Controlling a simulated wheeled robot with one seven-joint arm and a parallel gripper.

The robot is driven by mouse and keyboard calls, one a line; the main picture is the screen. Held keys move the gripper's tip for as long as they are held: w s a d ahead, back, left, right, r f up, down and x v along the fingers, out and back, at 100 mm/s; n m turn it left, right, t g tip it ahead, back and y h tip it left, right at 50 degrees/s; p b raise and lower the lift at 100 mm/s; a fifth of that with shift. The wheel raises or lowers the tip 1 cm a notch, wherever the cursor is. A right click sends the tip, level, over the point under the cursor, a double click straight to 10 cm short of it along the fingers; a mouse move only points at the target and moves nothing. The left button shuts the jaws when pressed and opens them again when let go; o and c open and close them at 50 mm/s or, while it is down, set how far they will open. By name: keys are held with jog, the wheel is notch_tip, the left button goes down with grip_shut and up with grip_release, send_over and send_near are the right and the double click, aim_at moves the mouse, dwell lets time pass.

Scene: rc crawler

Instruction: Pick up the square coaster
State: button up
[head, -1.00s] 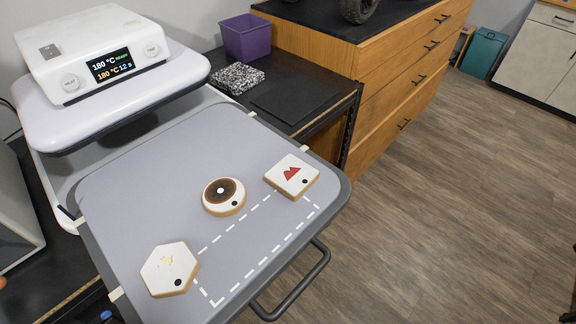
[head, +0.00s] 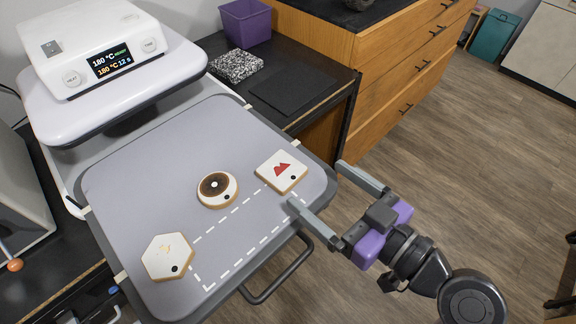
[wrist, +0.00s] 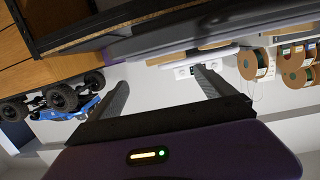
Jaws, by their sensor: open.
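The square coaster (head: 281,171) is white with a wooden edge, a red mountain mark and a black dot. It lies flat on the grey heat-press pad (head: 130,180), near the pad's right corner. My gripper (head: 317,183) is open and empty, just to the right of the square coaster and apart from it, at the pad's right edge. In the wrist view my gripper (wrist: 160,85) shows two spread fingers with nothing between them; the coaster is not visible there.
A round coaster (head: 217,189) and a hexagonal coaster (head: 168,257) lie on the same pad. The press handle (head: 278,277) sticks out at the front. The raised heat press (head: 105,55) stands behind. A wooden drawer cabinet (head: 390,75) is at the back right.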

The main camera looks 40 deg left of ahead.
aim_at(285, 172)
jog(key=shift+s+a+n+g, duration=0.25)
jog(key=shift+s+n+g, duration=0.15)
jog(key=shift+s+a, duration=0.15)
jog(key=shift+a, duration=0.2)
jog(key=shift+w+a+f+p, duration=0.1)
jog(key=shift+a+f+p, duration=0.3)
jog(key=shift+a, duration=0.7)
jog(key=shift+w+a+f+p, duration=0.1)
jog(key=shift+a+f+p, duration=0.15)
jog(key=shift+a+p, duration=0.6)
jog(key=shift+w+a+f+p, duration=0.15)
jog(key=shift+a+f, duration=0.15)
jog(key=shift+a, duration=1.1)
jog(key=shift+s, duration=0.1)
jog(key=c, duration=1.5)
jog(key=shift+r, duration=0.1)
